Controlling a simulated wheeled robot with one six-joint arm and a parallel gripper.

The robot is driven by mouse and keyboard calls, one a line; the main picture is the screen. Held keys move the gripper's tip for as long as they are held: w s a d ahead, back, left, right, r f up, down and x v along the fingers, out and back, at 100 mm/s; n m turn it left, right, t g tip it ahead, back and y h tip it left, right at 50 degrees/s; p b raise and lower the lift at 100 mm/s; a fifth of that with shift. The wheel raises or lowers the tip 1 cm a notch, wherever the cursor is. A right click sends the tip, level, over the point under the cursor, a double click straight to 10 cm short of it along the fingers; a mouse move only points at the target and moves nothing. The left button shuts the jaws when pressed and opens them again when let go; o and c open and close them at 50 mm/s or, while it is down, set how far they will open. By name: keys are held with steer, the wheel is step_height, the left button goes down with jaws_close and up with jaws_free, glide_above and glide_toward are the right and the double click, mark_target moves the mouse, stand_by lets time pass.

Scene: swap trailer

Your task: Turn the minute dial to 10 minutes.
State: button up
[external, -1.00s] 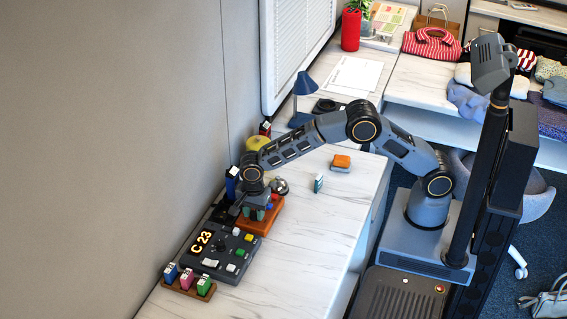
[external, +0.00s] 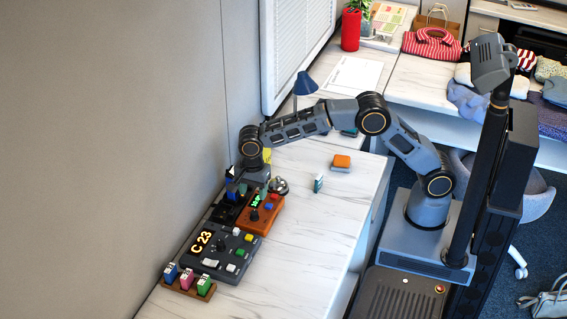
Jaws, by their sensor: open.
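A brown-orange box (external: 271,212) stands on the white counter. It has a small green display (external: 255,200), whose digits are too small to read, a dark round knob (external: 254,216), and red and blue buttons. Just in front of it, a dark grey console (external: 232,262) shows "C 23" in orange and has a dark knob (external: 221,244) and several coloured buttons. Neither knob carries a label I can read. My gripper (external: 256,182) is open and empty, above and behind the brown-orange box, apart from its knob. Its fingertips are small and partly hard to make out.
A silver bell (external: 279,186) stands close to the right of my gripper. A black tray (external: 225,212) with a blue item lies left of the brown-orange box. A rack (external: 188,286) of coloured blocks is at the front. The counter to the right is mostly clear. The wall is close on the left.

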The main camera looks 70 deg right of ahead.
steer(key=shift+r, duration=2.45)
